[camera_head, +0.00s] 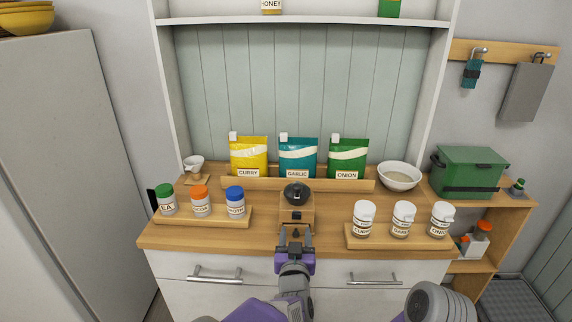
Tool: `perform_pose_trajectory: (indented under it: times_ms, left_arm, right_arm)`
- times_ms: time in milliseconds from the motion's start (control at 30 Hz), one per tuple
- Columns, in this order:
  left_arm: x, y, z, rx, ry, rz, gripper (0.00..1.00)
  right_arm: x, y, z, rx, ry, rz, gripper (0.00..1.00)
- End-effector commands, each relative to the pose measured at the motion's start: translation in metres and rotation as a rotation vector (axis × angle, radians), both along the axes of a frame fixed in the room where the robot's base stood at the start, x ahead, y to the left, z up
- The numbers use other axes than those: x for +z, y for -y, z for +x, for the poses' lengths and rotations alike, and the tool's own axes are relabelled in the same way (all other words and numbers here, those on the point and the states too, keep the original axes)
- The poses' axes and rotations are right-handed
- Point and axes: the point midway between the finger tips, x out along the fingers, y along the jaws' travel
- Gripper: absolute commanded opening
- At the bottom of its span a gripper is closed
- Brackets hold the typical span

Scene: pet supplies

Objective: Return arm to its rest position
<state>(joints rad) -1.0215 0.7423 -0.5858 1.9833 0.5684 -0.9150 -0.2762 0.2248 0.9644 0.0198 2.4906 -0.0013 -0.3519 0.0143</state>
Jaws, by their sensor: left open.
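My left gripper (295,234) reaches in from the bottom middle, above the front of the wooden counter. Its jaws are open, with the two dark fingertips apart. They point at a small wooden stand (297,212) that has a dark round bowl-like piece (296,190) on top. I see nothing held between the fingers; whether they touch the stand I cannot tell. A grey rounded link of what looks like my right arm (440,303) shows at the bottom right; its gripper is not in view.
Labelled jars stand on wooden trays at left (203,216) and right (397,242). Yellow (249,157), teal (298,158) and green (347,159) bags stand behind. A white bowl (399,177) and a green box (468,172) are at right.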

Motion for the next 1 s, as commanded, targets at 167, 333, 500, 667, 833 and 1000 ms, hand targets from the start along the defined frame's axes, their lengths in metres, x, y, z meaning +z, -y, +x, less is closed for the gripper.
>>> perform_pose_trajectory:
  times_ms: [167, 333, 500, 667, 833, 1000]
  left_arm:
    - [-0.066, -0.032, 0.003, 0.015, -0.164, 0.026, 0.55]
    - [-0.179, -0.086, -0.022, 0.029, -0.476, 0.027, 0.55]
    - [-0.281, -0.131, -0.089, 0.036, -0.826, -0.034, 0.55]
    - [-0.346, -0.152, -0.176, 0.027, -1.143, -0.151, 0.55]
    - [-0.372, -0.151, -0.26, -0.002, -1.4, -0.294, 0.55]
    - [-0.375, -0.143, -0.303, -0.03, -1.529, -0.385, 0.55]
  right_arm:
    - [0.004, 0.0, 0.0, 0.0, 0.0, 0.0, 0.43]
    - [0.009, 0.0, 0.0, 0.0, 0.0, 0.0, 0.43]
    - [0.015, 0.0, 0.0, 0.0, 0.0, 0.0, 0.43]
    - [0.021, 0.0, 0.0, 0.0, 0.0, 0.0, 0.43]
    - [0.025, 0.0, 0.0, 0.0, 0.0, 0.0, 0.43]
    - [0.027, 0.0, 0.0, 0.0, 0.0, 0.0, 0.43]
